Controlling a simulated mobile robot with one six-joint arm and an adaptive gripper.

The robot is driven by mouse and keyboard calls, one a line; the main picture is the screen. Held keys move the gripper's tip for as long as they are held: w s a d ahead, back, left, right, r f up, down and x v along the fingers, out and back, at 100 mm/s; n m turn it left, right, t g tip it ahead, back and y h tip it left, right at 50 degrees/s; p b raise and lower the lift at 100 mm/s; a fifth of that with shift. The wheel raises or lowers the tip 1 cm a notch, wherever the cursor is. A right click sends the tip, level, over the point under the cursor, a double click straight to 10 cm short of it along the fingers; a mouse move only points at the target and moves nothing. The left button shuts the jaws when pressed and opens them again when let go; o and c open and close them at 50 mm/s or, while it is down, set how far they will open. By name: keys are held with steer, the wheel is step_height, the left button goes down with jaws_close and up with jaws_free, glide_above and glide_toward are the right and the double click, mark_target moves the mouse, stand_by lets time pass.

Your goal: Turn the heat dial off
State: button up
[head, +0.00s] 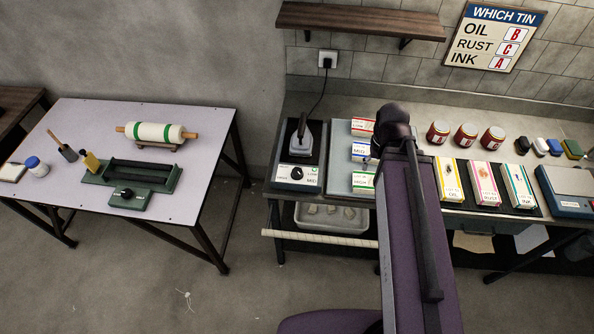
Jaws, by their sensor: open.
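A heat dial (297,173), a small black knob, sits on the white front panel of a dark stand. Lettering that looks like LOW and MID (313,176) is beside it; the knob's pointer is too small to read. An iron (303,139) stands on this unit behind the dial, its cord running up to a wall socket (327,60). My purple arm rises in the foreground, to the right of the dial. My gripper does not show; it is out of view or hidden behind the arm.
A grey board with LOW, MID and HIGH cards (361,184) lies right of the iron. Further right are oil, rust and ink boxes (483,184) and several tins (466,135). A separate table (90,125) at left holds a roller (153,132) and a green device with another black knob (124,194).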

step_height(320, 180, down, 11)
steer(key=b, duration=1)
steer(key=shift+b, duration=0.35)
steer(key=shift+r, duration=0.15)
steer(key=shift+c, duration=0.2)
